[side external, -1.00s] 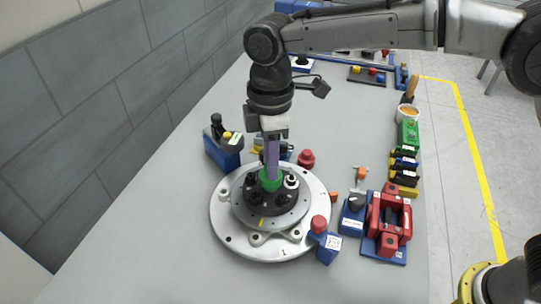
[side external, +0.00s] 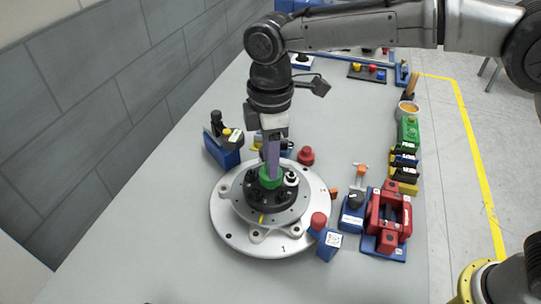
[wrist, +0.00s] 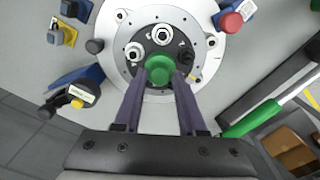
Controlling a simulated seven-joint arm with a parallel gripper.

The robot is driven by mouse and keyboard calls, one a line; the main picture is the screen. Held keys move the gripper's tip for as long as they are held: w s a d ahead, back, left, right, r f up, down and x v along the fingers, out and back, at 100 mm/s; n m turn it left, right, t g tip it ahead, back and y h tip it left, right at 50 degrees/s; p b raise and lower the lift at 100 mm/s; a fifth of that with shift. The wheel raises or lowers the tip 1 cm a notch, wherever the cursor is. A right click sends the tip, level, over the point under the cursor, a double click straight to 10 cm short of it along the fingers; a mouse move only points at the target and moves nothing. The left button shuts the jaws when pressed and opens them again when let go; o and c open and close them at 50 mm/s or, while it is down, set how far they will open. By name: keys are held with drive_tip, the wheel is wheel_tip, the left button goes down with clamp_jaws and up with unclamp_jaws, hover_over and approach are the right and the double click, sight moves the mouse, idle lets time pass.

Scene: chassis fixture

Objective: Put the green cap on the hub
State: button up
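The green cap (side external: 270,180) is between my gripper's fingertips, over the middle of the black hub. In the wrist view the green cap (wrist: 160,69) sits between the two finger ends, which press close to its sides. My gripper (wrist: 160,77) points down and is shut on the cap. The black hub (side external: 270,198) stands on a round silver plate (side external: 225,225) and has several bolts or nuts around its top. The hub (wrist: 150,49) also shows past the cap in the wrist view. The cap hides the hub's centre, so I cannot tell whether it touches or is seated.
A blue block with a red knob (side external: 324,238) stands at the plate's front right. A red fixture (side external: 388,220) on a blue base is further right. A blue block with a black knob (side external: 222,145) is at the back left. The table's front left is mostly clear.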

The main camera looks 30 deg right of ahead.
drive_tip(key=shift+r, duration=0.2)
drive_tip(key=shift+r, duration=1.35)
drive_tip(key=o, duration=0.6)
drive_tip(key=shift+c, duration=0.2)
drive_tip(key=shift+r, duration=2.25)
